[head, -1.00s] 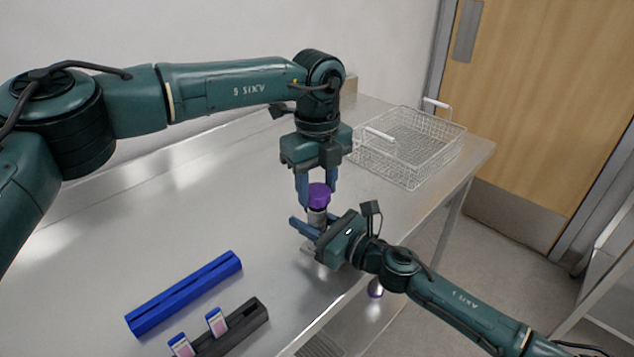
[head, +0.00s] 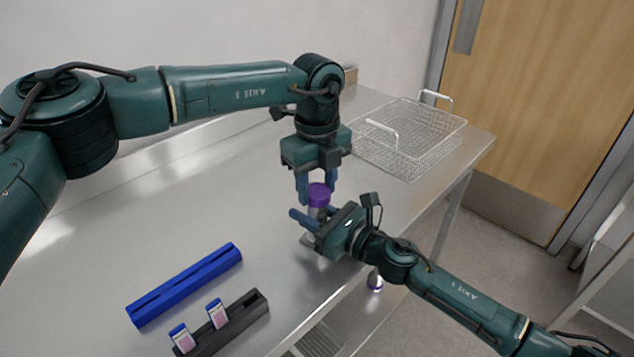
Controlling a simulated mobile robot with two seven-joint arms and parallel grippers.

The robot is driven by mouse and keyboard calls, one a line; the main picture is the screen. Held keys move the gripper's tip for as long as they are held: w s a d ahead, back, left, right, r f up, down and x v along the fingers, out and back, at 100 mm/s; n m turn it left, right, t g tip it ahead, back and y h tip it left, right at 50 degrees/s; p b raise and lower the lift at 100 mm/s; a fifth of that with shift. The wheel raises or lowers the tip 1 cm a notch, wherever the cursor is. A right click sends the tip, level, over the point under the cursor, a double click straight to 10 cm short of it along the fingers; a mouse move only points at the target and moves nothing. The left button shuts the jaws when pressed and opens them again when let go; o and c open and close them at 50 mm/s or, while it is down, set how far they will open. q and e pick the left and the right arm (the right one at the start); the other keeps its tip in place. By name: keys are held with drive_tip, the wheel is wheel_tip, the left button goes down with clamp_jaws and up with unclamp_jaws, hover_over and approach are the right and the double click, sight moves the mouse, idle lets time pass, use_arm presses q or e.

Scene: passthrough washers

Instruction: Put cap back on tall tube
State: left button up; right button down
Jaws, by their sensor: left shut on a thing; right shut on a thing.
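The purple cap (head: 319,194) is between the fingertips of my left gripper (head: 317,188), which points straight down and is shut on it. Just below it is the tall tube (head: 318,214), upright, its lower part hidden by my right gripper (head: 305,226). My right gripper comes in from the right and is shut around the tube. The cap sits in line over the tube's top. I cannot tell whether it is seated or only resting there.
A wire basket (head: 410,140) stands at the table's far right end. A blue rack (head: 185,284) and a black holder (head: 232,324) with two pink-and-white pieces lie at the front left. The steel table (head: 130,240) is clear at left.

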use_arm(q)
drive_tip(key=shift+f, duration=0.5)
